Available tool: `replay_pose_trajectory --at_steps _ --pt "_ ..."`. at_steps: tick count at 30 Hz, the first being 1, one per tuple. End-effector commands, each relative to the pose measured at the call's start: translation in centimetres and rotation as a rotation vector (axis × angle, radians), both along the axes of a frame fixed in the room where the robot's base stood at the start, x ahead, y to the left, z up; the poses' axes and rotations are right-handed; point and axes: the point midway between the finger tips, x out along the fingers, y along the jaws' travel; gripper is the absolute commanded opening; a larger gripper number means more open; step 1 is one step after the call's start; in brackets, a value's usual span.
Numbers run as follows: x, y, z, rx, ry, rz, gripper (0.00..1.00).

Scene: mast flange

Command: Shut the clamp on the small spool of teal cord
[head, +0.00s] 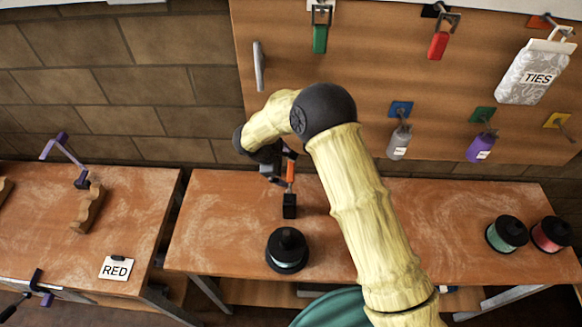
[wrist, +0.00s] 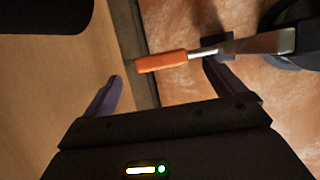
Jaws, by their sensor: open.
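A toggle clamp with an orange handle (head: 291,171) and a black base (head: 290,206) stands on the middle table, its handle upright. A black-flanged spool with pale teal cord (head: 287,252) sits just in front of the clamp base. Whether the clamp touches it is unclear. My gripper (head: 273,171) is beside the handle, partly hidden by my arm. In the wrist view my gripper (wrist: 162,72) is open, its purple fingers either side of the orange handle (wrist: 160,61) and apart from it. The metal lever (wrist: 240,46) runs right towards a dark, cropped shape.
A teal spool (head: 506,234) and a red spool (head: 551,234) stand at the table's right. A wooden pegboard (head: 370,90) with hanging bottles and clips rises behind.

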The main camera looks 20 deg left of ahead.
Motion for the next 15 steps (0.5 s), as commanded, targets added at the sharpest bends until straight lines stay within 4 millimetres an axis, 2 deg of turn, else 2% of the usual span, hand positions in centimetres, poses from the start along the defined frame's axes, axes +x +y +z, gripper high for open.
replay_pose_trajectory --at_steps 9,15 --pt "1.8 -1.4 -3.9 -0.002 0.002 -0.002 0.95" --pt "2.3 -1.8 -5.0 0.001 0.000 -0.002 0.95"
